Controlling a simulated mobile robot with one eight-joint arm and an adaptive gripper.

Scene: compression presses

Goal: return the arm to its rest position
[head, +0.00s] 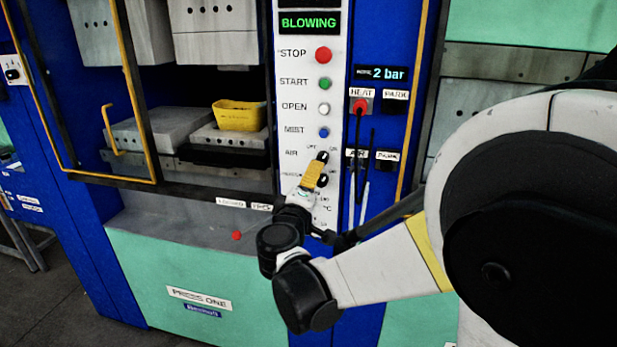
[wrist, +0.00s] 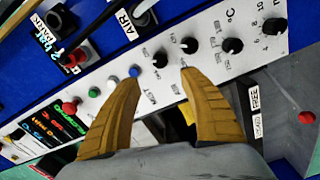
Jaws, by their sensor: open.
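My gripper (head: 314,174) is in front of the lower part of the white control panel (head: 307,123), beside the AIR knob. In the wrist view my gripper (wrist: 160,76) has its two yellow fingers spread apart with nothing between them. The fingertips point at the panel, below a black knob (wrist: 189,45) and the blue button (wrist: 133,71). I cannot tell whether a fingertip touches the panel. My arm reaches in from the right, bent at the elbow. The green display (head: 309,23) reads BLOWING.
A yellow container (head: 239,115) sits inside the open press at left, behind a yellow-edged frame. A red plug with a cable (head: 360,106) is in the HEAT socket, near a "2 bar" display (head: 381,73). A red button (head: 236,236) is on the grey ledge.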

